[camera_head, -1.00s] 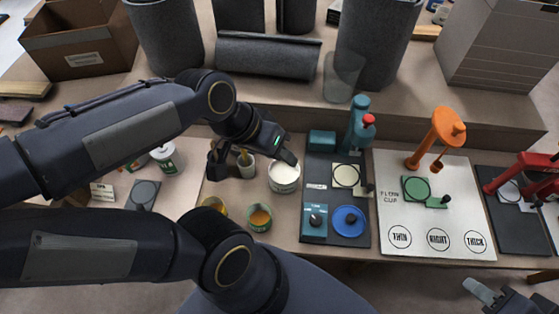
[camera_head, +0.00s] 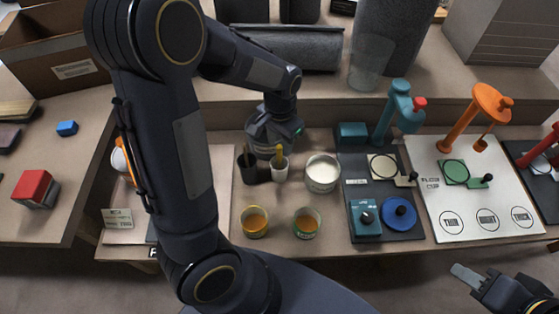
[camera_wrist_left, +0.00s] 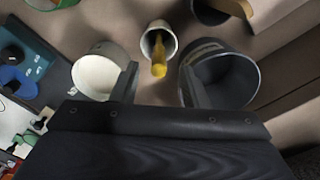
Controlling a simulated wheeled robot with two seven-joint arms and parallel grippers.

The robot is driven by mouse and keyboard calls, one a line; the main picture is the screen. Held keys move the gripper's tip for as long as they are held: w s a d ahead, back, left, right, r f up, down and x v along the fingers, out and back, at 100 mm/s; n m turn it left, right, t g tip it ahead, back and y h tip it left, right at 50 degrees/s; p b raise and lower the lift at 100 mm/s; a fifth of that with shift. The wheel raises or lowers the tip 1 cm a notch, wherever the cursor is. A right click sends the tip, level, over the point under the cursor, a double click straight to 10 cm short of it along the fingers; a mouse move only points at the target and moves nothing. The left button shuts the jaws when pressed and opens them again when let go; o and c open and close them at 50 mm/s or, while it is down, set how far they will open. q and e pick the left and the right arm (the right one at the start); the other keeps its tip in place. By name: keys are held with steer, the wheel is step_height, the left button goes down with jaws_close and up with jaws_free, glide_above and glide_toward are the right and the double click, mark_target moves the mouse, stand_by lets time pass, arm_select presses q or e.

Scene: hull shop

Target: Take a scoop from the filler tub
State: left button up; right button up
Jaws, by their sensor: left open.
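A round tub with a pale filling (camera_head: 322,172), which looks like the filler tub, stands on the bench. It shows at the left of the left wrist view (camera_wrist_left: 98,75). Left of it is a small white cup (camera_head: 279,174) with a yellow-handled tool (camera_head: 279,154) standing in it; the handle also shows in the wrist view (camera_wrist_left: 159,66). A dark cup (camera_head: 248,172) stands further left. My left gripper (camera_head: 274,146) is open and empty, its fingers (camera_wrist_left: 158,82) apart either side of the yellow handle in the picture.
Two tins with amber contents (camera_head: 255,221) (camera_head: 306,222) stand in front. A dark board with a blue disc (camera_head: 399,214) and the flow cup board (camera_head: 455,225) lie to the right. A grey roll (camera_head: 290,48) lies behind. My left arm hides part of the bench's left side.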

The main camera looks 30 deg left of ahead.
mark_target(279, 162)
arm_select(q)
steer(key=f, duration=0.4)
steer(key=shift+s+f+b, duration=0.15)
steer(key=shift+s+b, duration=0.05)
steer(key=shift+b, duration=0.1)
steer(key=shift+c, duration=0.4)
jaws_close()
